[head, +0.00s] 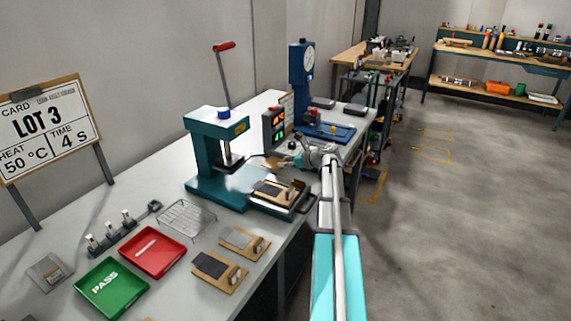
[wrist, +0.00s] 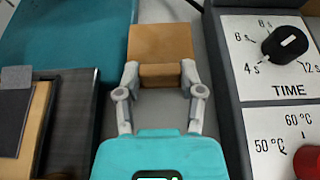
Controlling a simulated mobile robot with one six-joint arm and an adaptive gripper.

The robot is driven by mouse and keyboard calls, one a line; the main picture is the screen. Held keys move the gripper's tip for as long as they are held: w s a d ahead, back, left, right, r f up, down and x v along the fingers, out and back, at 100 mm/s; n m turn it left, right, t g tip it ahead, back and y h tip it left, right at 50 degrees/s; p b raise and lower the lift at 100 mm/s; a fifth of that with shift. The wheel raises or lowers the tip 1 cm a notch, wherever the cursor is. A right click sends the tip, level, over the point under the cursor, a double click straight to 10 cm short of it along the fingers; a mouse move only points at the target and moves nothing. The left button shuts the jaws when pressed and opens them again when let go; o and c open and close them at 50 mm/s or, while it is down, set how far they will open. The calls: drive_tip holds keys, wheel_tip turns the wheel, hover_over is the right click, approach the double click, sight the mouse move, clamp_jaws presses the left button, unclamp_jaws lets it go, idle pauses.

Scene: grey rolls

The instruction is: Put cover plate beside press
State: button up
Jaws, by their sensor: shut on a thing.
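The cover plate (wrist: 160,42) is a brown board with a raised block at its near edge. My gripper (wrist: 160,76) is shut on that block, one finger on each side. In the head view the cover plate (head: 271,163) shows small and partly hidden, just right of the teal press (head: 203,150). My gripper (head: 298,160) reaches it from the right. In the wrist view the plate lies in the grey strip between the teal press base (wrist: 70,30) and the control box (wrist: 232,70). I cannot tell whether it touches the bench.
The control box (head: 273,128) with dials stands close on the plate's right in the wrist view. A loaded fixture (head: 278,190) sits in front of the press. Two brown-based plates (head: 220,270), a red tray (head: 152,250), a green tray (head: 112,287) and a wire rack (head: 186,219) lie nearer.

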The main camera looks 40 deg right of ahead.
drive_tip(key=shift+f+b, duration=0.55)
drive_tip(key=o, duration=1.1)
drive_tip(key=shift+o, duration=0.2)
drive_tip(key=shift+r, duration=0.25)
drive_tip(key=shift+r+p, duration=0.4)
drive_tip(key=shift+p, duration=0.25)
drive_tip(key=p+v, duration=0.4)
drive_tip(key=v, duration=0.8)
drive_tip(key=shift+a, duration=0.1)
